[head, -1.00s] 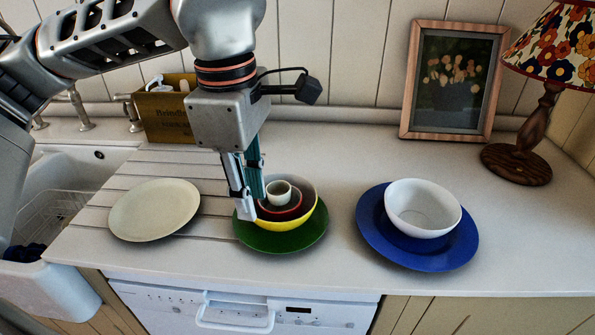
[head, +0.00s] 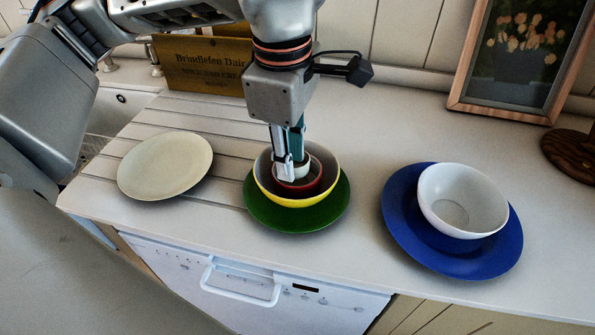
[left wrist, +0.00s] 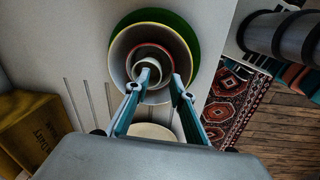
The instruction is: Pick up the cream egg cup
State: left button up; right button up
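The cream egg cup (head: 304,168) stands in a small red bowl (head: 312,188), inside a yellow bowl (head: 278,200) on a green plate (head: 333,214). In the left wrist view the egg cup (left wrist: 142,68) shows as a small pale ring, partly covered by one finger. My left gripper (head: 291,166) reaches down into the stacked bowls. Its fingers are apart in the left wrist view (left wrist: 163,80). One fingertip overlaps the cup's rim, the other lies to its right over the red bowl. I cannot tell whether either touches the cup. My right gripper is not in view.
A cream plate (head: 165,164) lies to the left. A blue plate (head: 410,235) with a white bowl (head: 463,200) stands to the right. A yellow-brown box (head: 207,65), a framed picture (head: 524,50) and a wooden lamp base (head: 570,155) are behind. The counter's front edge is close.

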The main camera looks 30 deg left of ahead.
pick_arm(q)
jog(key=shift+w+f, duration=0.1)
jog(key=shift+f, duration=0.55)
grip_shut()
